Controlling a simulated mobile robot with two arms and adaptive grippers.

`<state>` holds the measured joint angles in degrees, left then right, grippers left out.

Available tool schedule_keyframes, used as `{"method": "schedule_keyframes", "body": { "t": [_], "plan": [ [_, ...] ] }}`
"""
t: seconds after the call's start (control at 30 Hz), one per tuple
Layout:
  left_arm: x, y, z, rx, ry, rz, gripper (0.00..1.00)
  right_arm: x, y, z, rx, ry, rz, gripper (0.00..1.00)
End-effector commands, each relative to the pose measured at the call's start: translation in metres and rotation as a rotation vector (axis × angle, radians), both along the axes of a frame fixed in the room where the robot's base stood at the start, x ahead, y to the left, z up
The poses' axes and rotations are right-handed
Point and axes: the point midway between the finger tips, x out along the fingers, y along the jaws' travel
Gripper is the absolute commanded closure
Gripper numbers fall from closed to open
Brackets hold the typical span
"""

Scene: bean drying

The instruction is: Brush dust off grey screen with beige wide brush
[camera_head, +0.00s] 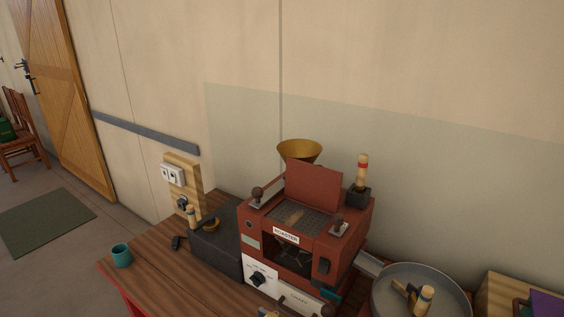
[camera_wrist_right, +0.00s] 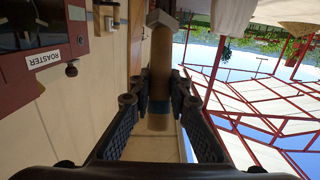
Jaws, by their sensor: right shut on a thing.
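The red roaster (camera_head: 258,226) stands on the wooden table with its red lid (camera_head: 313,187) raised. The grey screen (camera_head: 312,222) lies in its top, with a brownish patch (camera_head: 293,216) that looks like dust. In the right wrist view my right gripper (camera_wrist_right: 157,102) is shut on the beige handle (camera_wrist_right: 160,75) of what looks like the brush. The handle has a blue band, and a dark grey-brown end (camera_wrist_right: 162,19) points away from the gripper. The roaster (camera_wrist_right: 35,55) shows upside down at the upper left there, apart from the brush. My left gripper is not in view.
A beige-handled tool with a red band (camera_head: 362,168) stands in a dark holder at the roaster's back right. A brass funnel (camera_head: 299,151) rises behind the lid. A round grey pan (camera_head: 388,283) is at right. A teal cup (camera_head: 121,256) stands on the table (camera_head: 152,272) at left.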

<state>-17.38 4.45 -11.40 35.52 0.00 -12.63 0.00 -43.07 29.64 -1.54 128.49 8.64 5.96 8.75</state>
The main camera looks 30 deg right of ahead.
Motion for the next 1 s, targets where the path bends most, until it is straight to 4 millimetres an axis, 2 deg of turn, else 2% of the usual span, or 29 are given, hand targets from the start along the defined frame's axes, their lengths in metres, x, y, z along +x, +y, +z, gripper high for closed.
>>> {"method": "schedule_keyframes", "body": {
  "t": [0.03,0.27,0.5,0.6,0.83,1.0],
  "plan": [
    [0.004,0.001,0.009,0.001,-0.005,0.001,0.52,0.008,-0.006,0.007,-0.026,0.018,0.035,1.0],
    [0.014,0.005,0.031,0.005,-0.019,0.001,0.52,0.048,-0.045,0.025,-0.104,0.117,0.114,1.0],
    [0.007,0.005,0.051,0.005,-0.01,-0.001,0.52,0.1,-0.094,0.075,-0.183,0.221,0.112,1.0],
    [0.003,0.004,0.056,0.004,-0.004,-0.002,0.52,0.116,-0.108,0.095,-0.201,0.256,0.096,1.0],
    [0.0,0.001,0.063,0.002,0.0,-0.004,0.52,0.139,-0.127,0.127,-0.225,0.304,0.064,1.0],
    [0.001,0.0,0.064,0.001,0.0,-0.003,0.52,0.145,-0.131,0.137,-0.225,0.318,0.053,1.0]
  ]
}}
